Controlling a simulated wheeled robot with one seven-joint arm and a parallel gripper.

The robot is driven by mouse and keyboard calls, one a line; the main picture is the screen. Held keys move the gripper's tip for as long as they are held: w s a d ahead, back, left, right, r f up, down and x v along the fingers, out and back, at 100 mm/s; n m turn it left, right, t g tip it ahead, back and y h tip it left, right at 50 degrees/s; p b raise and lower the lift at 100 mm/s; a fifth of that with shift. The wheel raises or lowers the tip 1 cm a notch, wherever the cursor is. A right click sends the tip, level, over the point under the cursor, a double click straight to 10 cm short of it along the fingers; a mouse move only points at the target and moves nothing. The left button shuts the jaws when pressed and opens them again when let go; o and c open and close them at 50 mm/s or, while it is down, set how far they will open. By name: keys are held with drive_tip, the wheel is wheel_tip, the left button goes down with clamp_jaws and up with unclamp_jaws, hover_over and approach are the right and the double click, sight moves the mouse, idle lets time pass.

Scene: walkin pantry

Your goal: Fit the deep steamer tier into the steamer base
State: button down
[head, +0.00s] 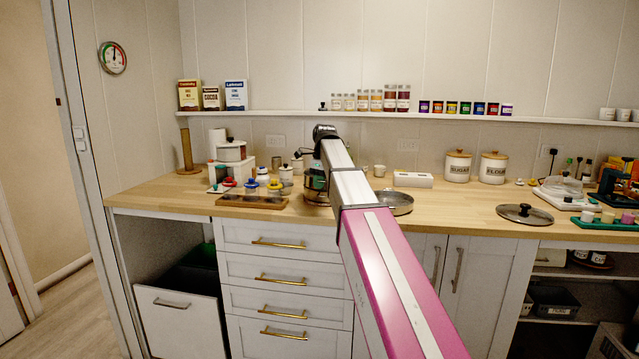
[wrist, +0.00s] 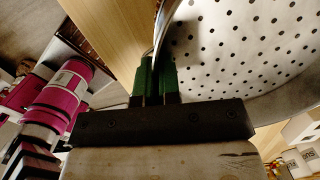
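In the wrist view a round metal piece with a perforated floor, the deep steamer tier (wrist: 240,45), fills the upper right. The green fingers of my gripper (wrist: 156,82) stand close together with its thin wall between them. I cannot tell the gap between tier and base.
A glass lid (head: 525,213) lies on the counter at right. A wooden tray (head: 250,201) with colored knobbed pieces is left of my gripper. Sugar and flour canisters (head: 458,167) and a white block (head: 412,179) stand behind. Bare counter (head: 455,205) lies between vessel and lid.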

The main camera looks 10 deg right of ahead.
drive_tip(key=shift+f, duration=0.25)
idle(0.6)
drive_tip(key=c, duration=1.2)
unclamp_jaws()
drive_tip(key=shift+c, duration=0.2)
wheel_tip(320, 180, up, 11)
drive_tip(key=d, duration=0.1)
drive_tip(key=shift+s, duration=0.45)
drive_tip(key=shift+f, duration=0.15)
